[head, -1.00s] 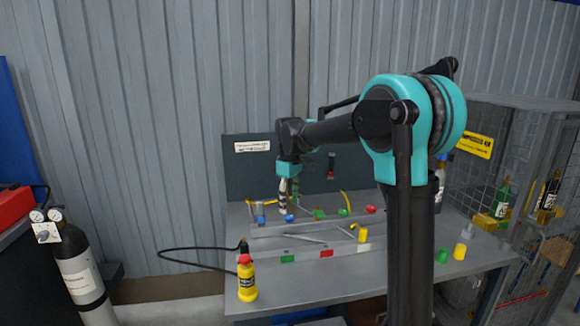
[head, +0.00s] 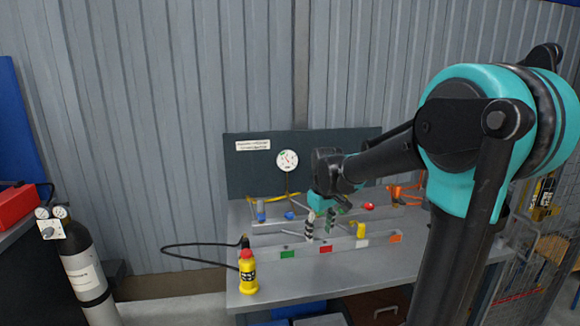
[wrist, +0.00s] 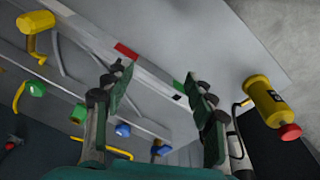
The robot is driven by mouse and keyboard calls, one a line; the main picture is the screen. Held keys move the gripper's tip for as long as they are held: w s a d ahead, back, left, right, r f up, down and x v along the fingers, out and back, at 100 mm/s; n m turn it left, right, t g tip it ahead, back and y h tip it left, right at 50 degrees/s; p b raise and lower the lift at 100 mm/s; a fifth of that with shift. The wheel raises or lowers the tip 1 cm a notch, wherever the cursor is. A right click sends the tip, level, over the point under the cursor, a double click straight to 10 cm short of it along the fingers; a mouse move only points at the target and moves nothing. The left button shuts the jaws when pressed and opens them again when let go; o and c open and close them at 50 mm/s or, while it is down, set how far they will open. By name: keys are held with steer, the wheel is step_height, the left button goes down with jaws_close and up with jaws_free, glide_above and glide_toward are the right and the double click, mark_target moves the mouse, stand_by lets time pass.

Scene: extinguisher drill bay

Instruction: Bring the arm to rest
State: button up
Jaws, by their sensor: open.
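My gripper (head: 320,222) hangs over the middle of the grey workbench (head: 275,290), above the rail with coloured labels in the head view. In the wrist view my gripper (wrist: 158,92) shows its two fingers spread apart with nothing between them. Past the fingertips lie the pale rail (wrist: 150,75) and the bare bench top. My arm reaches in from the right and hides the bench's right side.
A yellow bottle with a red cap (head: 248,274) stands at the bench's front left; it also shows in the wrist view (wrist: 268,97). A yellow fitting (head: 361,230) and blue and red knobs sit around the rails. A gauge (head: 287,160) is on the back panel. A gas cylinder (head: 83,270) stands left.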

steer(key=s+d+f+m+t, duration=0.1)
steer(key=s+d+f+m, duration=0.2)
steer(key=s, duration=0.6)
steer(key=s+d+f+m+t, duration=0.1)
steer(key=s+d+f+m, duration=0.3)
steer(key=s+d+f, duration=0.3)
step_height(320, 180, down, 2)
steer(key=s, duration=0.3)
steer(key=shift+t, duration=0.3)
steer(key=shift+a, duration=0.1)
